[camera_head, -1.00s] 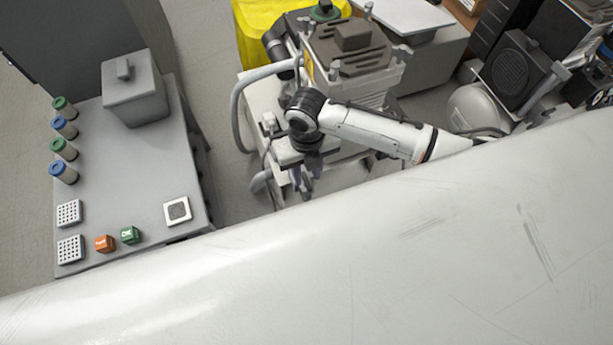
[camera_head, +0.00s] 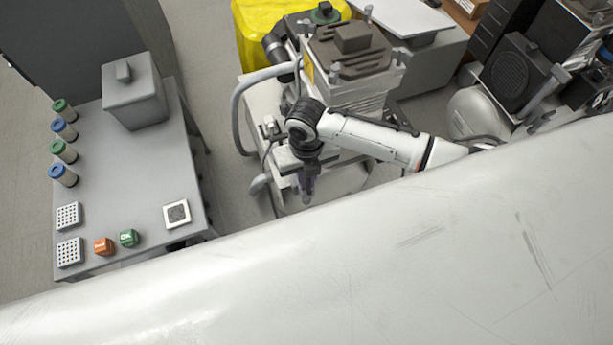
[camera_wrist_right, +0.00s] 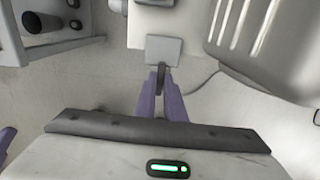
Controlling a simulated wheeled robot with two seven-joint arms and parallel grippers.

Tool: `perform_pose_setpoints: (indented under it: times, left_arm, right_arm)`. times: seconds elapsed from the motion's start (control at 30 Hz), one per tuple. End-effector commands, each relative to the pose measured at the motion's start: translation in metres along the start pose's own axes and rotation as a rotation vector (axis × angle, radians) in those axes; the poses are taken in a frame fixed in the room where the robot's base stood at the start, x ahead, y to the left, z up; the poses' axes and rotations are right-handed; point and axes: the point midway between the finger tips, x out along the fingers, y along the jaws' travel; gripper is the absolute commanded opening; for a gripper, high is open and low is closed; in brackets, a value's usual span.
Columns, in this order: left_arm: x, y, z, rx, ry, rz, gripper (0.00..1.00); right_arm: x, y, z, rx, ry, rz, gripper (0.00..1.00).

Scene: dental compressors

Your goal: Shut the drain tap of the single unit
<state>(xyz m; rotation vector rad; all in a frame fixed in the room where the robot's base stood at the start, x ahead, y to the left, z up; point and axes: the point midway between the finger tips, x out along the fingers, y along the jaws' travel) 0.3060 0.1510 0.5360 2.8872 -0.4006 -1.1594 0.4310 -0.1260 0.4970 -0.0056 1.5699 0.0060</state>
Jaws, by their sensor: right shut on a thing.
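A compressor unit (camera_head: 362,95) with a brown finned top stands on a pale base in the middle of the head view. My right gripper (camera_head: 307,186) points down at the near side of this base. In the right wrist view, the purple fingers of my right gripper (camera_wrist_right: 161,97) are shut on a small dark lever (camera_wrist_right: 161,78), which looks like the drain tap. The lever sits just below a grey square plate (camera_wrist_right: 163,50). The fingers hide part of the lever, so its exact angle is hard to tell. My left gripper is not in view.
A grey hose (camera_head: 237,105) loops at the unit's left side. A second machine with a rounded tank (camera_head: 473,113) stands to the right. A grey table (camera_head: 140,170) with a lidded box (camera_head: 134,92), several capped jars and small blocks is at left. Floor shows between table and unit.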

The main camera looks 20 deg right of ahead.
Motion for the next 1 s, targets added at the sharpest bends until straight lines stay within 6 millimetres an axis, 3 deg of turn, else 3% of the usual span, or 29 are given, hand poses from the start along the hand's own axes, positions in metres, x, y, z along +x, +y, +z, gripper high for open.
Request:
perform_pose_setpoints:
  times: [0.53,1.0]
  left_arm:
    - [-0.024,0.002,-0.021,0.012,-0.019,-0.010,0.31]
    - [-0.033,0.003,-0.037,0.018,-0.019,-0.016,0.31]
  right_arm:
    - [-0.004,0.000,-0.001,0.381,0.003,-0.002,0.00]
    - [-0.002,-0.001,0.000,0.694,0.002,-0.002,0.00]
